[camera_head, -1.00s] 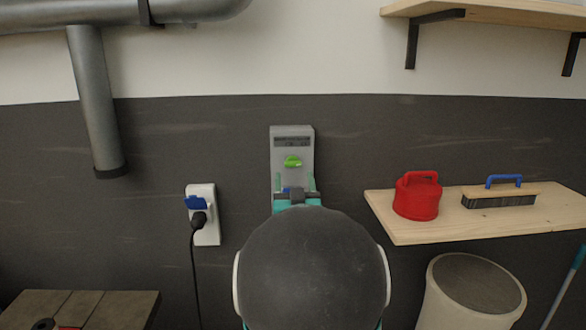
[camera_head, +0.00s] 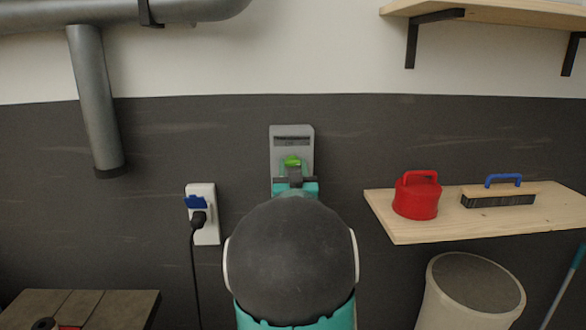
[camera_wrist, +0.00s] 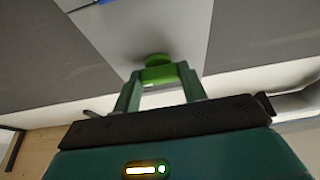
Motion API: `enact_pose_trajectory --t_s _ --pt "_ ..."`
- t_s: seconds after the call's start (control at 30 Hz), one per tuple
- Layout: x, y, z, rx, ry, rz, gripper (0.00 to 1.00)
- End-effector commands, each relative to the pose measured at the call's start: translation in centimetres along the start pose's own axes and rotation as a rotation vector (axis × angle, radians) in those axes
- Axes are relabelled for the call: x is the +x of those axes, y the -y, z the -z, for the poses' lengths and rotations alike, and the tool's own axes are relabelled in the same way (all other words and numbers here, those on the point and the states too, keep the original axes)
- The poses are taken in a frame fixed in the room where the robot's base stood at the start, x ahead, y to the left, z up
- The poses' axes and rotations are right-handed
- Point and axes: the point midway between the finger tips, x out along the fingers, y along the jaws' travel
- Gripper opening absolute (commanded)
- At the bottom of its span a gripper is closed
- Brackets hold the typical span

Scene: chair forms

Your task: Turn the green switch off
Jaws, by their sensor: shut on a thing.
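The green switch (camera_head: 292,161) is a rounded knob on a grey wall panel (camera_head: 291,136). In the wrist view the green switch (camera_wrist: 158,72) sits between the two teal fingers of my gripper (camera_wrist: 162,88), which is shut on it. In the head view my gripper (camera_head: 293,172) is in front of the panel's lower part, and my arm hides the area below. The exact turn of the switch is hard to tell behind the fingers.
A white wall socket (camera_head: 203,222) with a blue cover and black plug is to the left. A wooden shelf (camera_head: 400,231) at the right holds a red canister (camera_head: 416,197) and a brush (camera_head: 500,194). A bin (camera_head: 470,295) stands below it.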

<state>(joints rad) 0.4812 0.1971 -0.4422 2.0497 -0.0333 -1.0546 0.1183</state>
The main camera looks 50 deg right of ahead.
Motion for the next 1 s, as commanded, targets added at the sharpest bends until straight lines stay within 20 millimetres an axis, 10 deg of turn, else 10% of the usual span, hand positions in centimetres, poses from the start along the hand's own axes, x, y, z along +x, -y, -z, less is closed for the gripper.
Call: enact_pose_trajectory --t_s 1.0 --pt "0.07 -0.47 0.14 -0.611 0.000 0.252 0.19"
